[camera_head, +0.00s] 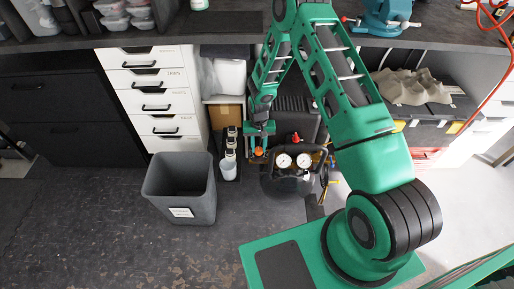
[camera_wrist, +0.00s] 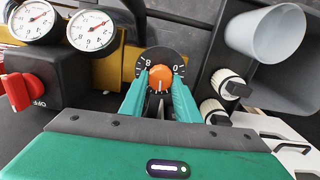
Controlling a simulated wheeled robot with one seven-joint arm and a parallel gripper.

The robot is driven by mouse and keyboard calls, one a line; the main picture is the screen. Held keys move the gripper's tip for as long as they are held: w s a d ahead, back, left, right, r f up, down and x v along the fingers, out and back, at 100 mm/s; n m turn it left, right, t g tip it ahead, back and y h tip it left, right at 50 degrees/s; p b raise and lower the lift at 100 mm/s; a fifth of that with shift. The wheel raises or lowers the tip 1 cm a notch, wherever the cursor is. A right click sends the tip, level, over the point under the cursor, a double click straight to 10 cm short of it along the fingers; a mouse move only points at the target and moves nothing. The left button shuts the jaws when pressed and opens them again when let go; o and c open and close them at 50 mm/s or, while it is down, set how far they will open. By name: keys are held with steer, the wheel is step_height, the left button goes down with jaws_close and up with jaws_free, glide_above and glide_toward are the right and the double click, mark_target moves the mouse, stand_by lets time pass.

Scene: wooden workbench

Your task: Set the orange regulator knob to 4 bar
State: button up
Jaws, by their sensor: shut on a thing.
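The orange regulator knob (camera_wrist: 161,76) sits at the centre of a round black dial (camera_wrist: 149,58) with white numbers; an 8 and a 0 are readable near the fingers. A short pale mark on the knob's face points towards my gripper in the wrist view. My gripper (camera_wrist: 159,88) is shut on the knob, with one green finger on each side. In the head view, my gripper (camera_head: 259,129) reaches down to the small orange knob (camera_head: 259,151) at the left of the compressor. The fingers hide the dial's lower part, so the exact setting cannot be read.
Two white gauges (camera_wrist: 92,30) with red needles and a red switch marked OFF (camera_wrist: 28,90) are left of the knob. White-and-black bottles (camera_wrist: 229,84) stand close on the right. A grey bin (camera_head: 180,187) stands on the floor, left of the compressor (camera_head: 284,188).

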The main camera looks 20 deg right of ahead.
mark_target(259, 148)
steer(key=shift+w+m, duration=0.2)
steer(key=shift+m, duration=0.4)
steer(key=shift+r, duration=0.1)
steer(key=o, duration=1)
steer(key=shift+o, duration=0.2)
steer(key=shift+s, duration=0.1)
step_height(259, 148, up, 11)
steer(key=shift+f, duration=0.2)
steer(key=shift+r, duration=0.1)
